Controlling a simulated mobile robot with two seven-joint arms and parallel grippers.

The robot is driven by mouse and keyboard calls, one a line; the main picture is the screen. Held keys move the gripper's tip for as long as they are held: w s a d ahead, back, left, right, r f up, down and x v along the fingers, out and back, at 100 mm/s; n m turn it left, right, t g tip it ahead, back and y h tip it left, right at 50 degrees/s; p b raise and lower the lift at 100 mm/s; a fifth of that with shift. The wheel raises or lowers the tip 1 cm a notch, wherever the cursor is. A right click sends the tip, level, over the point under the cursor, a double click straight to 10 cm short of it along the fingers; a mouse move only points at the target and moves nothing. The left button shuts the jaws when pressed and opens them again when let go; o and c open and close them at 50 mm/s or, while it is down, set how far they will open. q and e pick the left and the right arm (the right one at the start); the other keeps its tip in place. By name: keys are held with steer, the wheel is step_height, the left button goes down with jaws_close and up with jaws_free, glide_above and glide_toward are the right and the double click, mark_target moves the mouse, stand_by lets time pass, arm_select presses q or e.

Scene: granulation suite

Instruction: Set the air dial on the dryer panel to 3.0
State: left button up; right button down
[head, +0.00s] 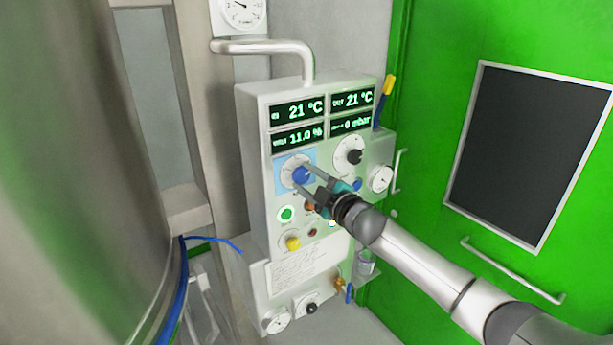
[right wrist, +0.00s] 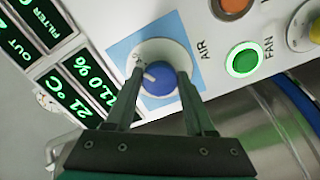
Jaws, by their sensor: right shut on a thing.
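The dryer panel (head: 262,200) is a pale box with green-lit displays. The air dial (head: 301,174) is a blue knob on a white scale plate over a light blue square, left of centre on the panel. My right gripper (head: 309,178) reaches it from the lower right. In the right wrist view the blue knob (right wrist: 160,80) sits between the fingers, with the word AIR beside it. My right gripper (right wrist: 160,92) is shut on the knob. A pale pointer mark shows on the knob; the scale numbers are too small or hidden to read. My left gripper is not in view.
A black knob (head: 354,156) sits right of the air dial. The lit green FAN button (head: 287,214) and a yellow knob (head: 293,243) sit below. A large steel vessel (head: 85,190) fills the left. A green door (head: 440,90) with a dark window stands at right.

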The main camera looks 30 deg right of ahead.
stand_by(0.6)
steer(key=shift+c, duration=1.3)
jaws_free()
steer(key=shift+s+d+f, duration=0.1)
steer(key=shift+s+f, duration=0.05)
steer(key=shift+s, duration=0.45)
steer(key=s+d+b, duration=0.2)
steer(key=s, duration=1.2)
